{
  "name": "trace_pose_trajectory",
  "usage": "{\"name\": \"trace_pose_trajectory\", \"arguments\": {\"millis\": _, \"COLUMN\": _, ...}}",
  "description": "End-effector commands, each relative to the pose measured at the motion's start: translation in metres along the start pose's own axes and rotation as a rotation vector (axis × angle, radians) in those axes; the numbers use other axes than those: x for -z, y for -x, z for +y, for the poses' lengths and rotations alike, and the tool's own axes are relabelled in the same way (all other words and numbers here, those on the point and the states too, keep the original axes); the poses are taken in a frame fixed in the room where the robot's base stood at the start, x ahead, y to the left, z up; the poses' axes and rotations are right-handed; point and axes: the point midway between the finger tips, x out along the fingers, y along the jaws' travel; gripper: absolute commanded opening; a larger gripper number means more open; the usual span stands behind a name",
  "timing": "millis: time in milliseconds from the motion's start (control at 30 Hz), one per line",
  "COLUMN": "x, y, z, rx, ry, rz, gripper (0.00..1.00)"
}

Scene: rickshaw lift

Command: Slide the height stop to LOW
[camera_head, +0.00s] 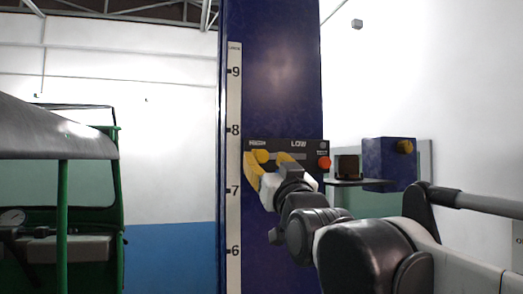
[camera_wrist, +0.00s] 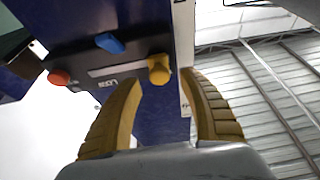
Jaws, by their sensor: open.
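A black panel (camera_head: 310,147) on the blue column carries HIGH at its left and LOW right of centre. The yellow knob (camera_head: 262,156) of the height stop sits at the HIGH end. It also shows in the wrist view (camera_wrist: 159,68), just beyond and between my fingertips. My gripper (camera_head: 266,158) has yellow fingers and is open in front of the panel, one finger on each side of the knob. In the wrist view, my gripper (camera_wrist: 161,78) holds nothing. Contact with the knob cannot be told. My gripper hides part of the panel's lower edge.
A red button (camera_head: 324,162) is at the panel's right end. A blue knob (camera_wrist: 110,42) shows in the wrist view. A blue box (camera_head: 388,165) and a small shelf (camera_head: 358,182) stand right of the column (camera_head: 275,80). A green rickshaw (camera_head: 62,210) is at left.

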Motion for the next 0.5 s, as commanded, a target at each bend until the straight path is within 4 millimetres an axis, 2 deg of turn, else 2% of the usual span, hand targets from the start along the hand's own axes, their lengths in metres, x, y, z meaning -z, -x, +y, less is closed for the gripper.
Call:
{"name": "trace_pose_trajectory", "arguments": {"millis": 33, "x": 0.001, "y": -0.01, "z": 0.0, "rx": 0.0, "ry": 0.0, "rz": 0.0, "gripper": 0.49}}
{"name": "trace_pose_trajectory", "arguments": {"millis": 200, "x": 0.001, "y": -0.028, "z": 0.0, "rx": 0.0, "ry": 0.0, "rz": -0.001, "gripper": 0.49}}
{"name": "trace_pose_trajectory", "arguments": {"millis": 500, "x": -0.001, "y": -0.034, "z": 0.0, "rx": 0.0, "ry": 0.001, "rz": -0.001, "gripper": 0.49}}
